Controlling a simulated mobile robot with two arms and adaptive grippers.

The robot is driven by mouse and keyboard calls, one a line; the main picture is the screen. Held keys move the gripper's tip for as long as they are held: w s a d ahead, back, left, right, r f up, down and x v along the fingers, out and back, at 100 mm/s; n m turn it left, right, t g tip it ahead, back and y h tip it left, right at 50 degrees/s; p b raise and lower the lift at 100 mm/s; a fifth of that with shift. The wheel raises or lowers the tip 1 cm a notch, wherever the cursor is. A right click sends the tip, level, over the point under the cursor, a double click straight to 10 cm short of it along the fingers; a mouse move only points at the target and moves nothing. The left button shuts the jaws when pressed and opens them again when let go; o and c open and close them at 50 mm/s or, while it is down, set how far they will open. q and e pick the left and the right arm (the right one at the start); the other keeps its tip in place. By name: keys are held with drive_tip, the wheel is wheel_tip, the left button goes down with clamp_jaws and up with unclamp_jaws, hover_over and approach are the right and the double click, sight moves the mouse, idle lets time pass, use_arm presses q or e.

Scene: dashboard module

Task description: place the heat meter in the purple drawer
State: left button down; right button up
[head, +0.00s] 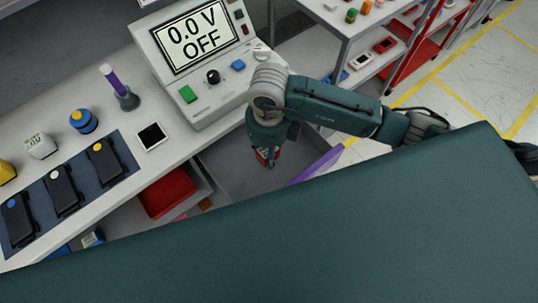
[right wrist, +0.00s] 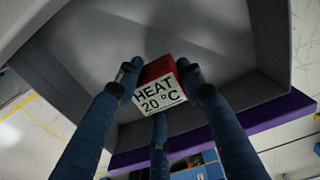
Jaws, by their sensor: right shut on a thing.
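The heat meter (right wrist: 160,88) is a small red block with a white face reading "HEAT 20 °C". My right gripper (right wrist: 158,85) is shut on it, with fingers at both sides. In the head view the right gripper (head: 266,152) points down over the open purple drawer, and a bit of the red meter (head: 267,156) shows. The drawer has a grey inside and a purple front (head: 318,164); its purple front edge also shows in the right wrist view (right wrist: 262,117). I cannot tell whether the meter touches the drawer floor. My left gripper is not in view.
A console (head: 205,55) reading "0.0 V OFF" stands on the white bench, left of my right arm. A dark mat (head: 122,160) carries several black devices. Shelves (head: 335,15) stand behind.

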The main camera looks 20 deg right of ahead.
wheel_tip(320, 180, down, 4)
drive_tip(key=shift+s+r, duration=0.1)
drive_tip(key=shift+r, duration=0.1)
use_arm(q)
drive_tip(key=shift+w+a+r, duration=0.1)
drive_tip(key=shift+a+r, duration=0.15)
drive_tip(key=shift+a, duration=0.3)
use_arm(e)
drive_tip(key=shift+f, duration=0.15)
drive_tip(key=shift+f, duration=0.2)
drive_tip(key=o, duration=1.3)
drive_tip(key=shift+c, duration=0.2)
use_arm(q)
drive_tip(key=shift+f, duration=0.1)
use_arm(e)
drive_tip(key=shift+r, duration=0.1)
